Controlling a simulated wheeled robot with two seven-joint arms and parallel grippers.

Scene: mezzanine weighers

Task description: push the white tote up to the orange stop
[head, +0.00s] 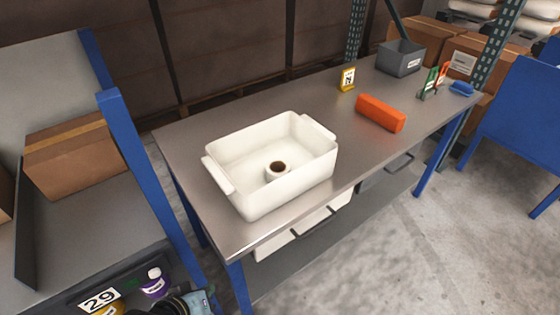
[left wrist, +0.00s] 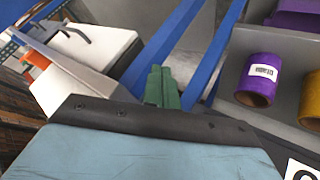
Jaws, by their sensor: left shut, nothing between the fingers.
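The white tote (head: 290,196) stands upright on the near left part of the steel table (head: 225,236), with a roll (head: 278,171) inside it. The orange stop (head: 380,112) is a block lying farther right on the table, with bare tabletop between it and the tote. My left gripper (head: 204,299) is low at the bottom edge of the head view, in front of the table's near left corner and apart from the tote. In the left wrist view its green fingers (left wrist: 162,88) are together and empty. My right gripper is not in view.
A blue-posted rack (head: 124,140) with a cardboard box (head: 80,157) stands left of the table. Purple (left wrist: 258,78) and yellow rolls are close right in the wrist view. A yellow sign (head: 347,79), grey bin (head: 400,58) and small tools stand toward the table's far end.

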